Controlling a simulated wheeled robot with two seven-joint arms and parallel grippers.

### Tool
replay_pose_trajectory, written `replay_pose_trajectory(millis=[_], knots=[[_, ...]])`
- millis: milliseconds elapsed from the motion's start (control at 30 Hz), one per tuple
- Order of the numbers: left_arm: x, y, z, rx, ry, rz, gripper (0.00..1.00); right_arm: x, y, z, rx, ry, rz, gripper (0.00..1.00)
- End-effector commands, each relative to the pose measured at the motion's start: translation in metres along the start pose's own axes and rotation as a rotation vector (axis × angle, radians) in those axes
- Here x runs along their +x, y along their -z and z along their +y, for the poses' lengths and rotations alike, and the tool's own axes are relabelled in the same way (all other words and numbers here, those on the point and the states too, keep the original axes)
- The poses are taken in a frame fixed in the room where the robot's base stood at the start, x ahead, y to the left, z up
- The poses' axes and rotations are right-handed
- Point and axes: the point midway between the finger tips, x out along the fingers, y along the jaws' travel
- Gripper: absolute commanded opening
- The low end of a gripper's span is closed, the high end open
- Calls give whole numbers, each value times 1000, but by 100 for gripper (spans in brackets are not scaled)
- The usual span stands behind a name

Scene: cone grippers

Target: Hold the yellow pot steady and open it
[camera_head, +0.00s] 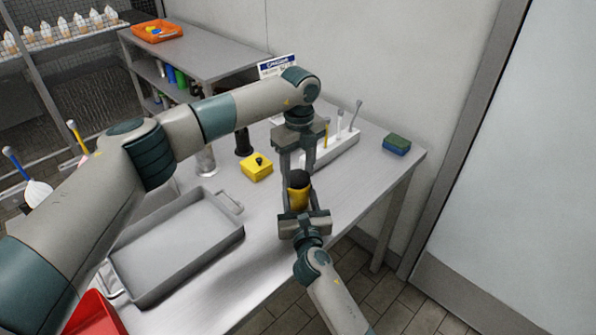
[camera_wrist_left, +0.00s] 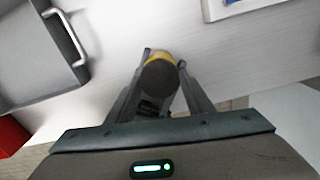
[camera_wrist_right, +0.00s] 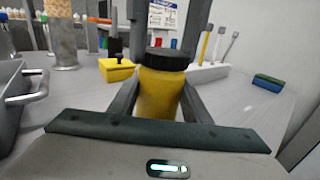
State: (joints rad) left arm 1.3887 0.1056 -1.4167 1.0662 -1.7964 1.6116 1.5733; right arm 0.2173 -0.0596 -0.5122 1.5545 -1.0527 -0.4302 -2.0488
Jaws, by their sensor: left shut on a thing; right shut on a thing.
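The yellow pot (camera_head: 298,198) with a black lid (camera_head: 298,178) is upright near the table's front edge. My right gripper (camera_head: 299,208) comes from the front and is shut on the yellow body, one finger on each side; the pot (camera_wrist_right: 162,92) also shows so in the right wrist view. My left gripper (camera_head: 298,176) points down from above and is shut on the black lid. The left wrist view looks down on the round lid (camera_wrist_left: 159,82) between its fingers. The lid appears seated on the pot. Whether the pot's bottom touches the table is hidden.
A grey metal tray (camera_head: 232,246) lies to the left on the table. A yellow box with a black knob (camera_head: 256,168) stands behind. A holder with upright utensils (camera_head: 345,148) and a green-blue sponge (camera_head: 397,144) are at the back right.

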Motion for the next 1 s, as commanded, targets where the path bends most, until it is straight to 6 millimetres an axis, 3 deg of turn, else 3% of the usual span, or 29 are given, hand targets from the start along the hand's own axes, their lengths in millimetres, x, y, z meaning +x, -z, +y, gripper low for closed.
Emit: replay_pose_trajectory(millis=[1000], knots=[[-22, 0, 0, 0, 0, 0, 21, 0, 2, 0, 0, 0, 2, 0]])
